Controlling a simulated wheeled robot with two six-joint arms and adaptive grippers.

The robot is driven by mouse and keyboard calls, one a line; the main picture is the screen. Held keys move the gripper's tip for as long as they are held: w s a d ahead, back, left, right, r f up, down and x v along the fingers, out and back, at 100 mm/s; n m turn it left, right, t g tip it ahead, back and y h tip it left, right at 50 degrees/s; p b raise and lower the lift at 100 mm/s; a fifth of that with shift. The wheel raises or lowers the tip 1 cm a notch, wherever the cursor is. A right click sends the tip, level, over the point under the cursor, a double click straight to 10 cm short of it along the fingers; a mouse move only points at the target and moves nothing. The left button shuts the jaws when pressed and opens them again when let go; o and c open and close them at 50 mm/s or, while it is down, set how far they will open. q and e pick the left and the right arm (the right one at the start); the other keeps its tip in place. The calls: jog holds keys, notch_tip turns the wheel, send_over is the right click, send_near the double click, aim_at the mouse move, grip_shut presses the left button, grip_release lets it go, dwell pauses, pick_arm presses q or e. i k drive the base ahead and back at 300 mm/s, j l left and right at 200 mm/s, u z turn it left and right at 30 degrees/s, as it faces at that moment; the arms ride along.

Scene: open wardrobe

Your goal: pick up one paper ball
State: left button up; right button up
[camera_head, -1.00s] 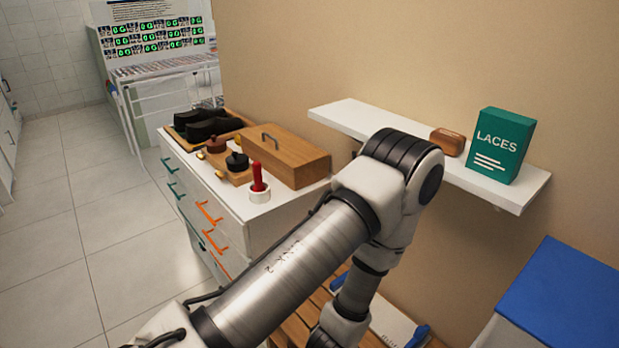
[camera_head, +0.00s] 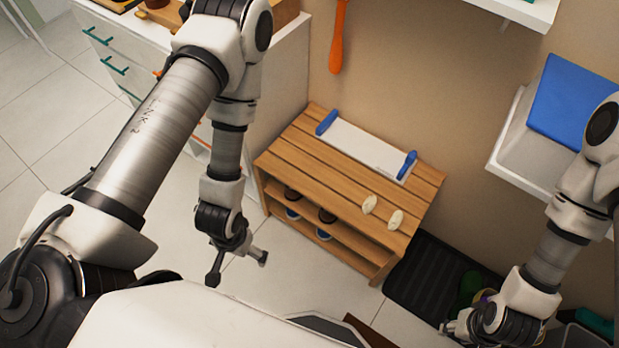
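Two small cream oval lumps, which look like the paper balls, lie on the front right of the slatted wooden bench (camera_head: 300,148). One paper ball (camera_head: 370,204) is a little left of and behind the other paper ball (camera_head: 396,219). My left gripper (camera_head: 238,267) hangs in front of the bench's left end, fingers apart and nothing seen between them. My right gripper (camera_head: 452,328) is low at the right, over the dark mat's front edge, away from the balls. Its fingers are small and partly hidden, so I cannot tell their state.
A white board with blue ends (camera_head: 365,150) lies on the bench top. Shoes (camera_head: 326,216) stand on its lower shelf. A dark mat (camera_head: 425,275) with green items lies to the right. A blue-lidded bin (camera_head: 570,105), an orange shoehorn (camera_head: 338,40) and drawers (camera_head: 130,55) surround the bench.

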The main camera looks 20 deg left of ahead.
aim_at(369, 204)
jog(key=k+l, duration=0.1)
jog(key=l, duration=0.35)
jog(key=k+l+u, duration=0.15)
jog(key=l, duration=0.7)
jog(key=k+u, duration=0.05)
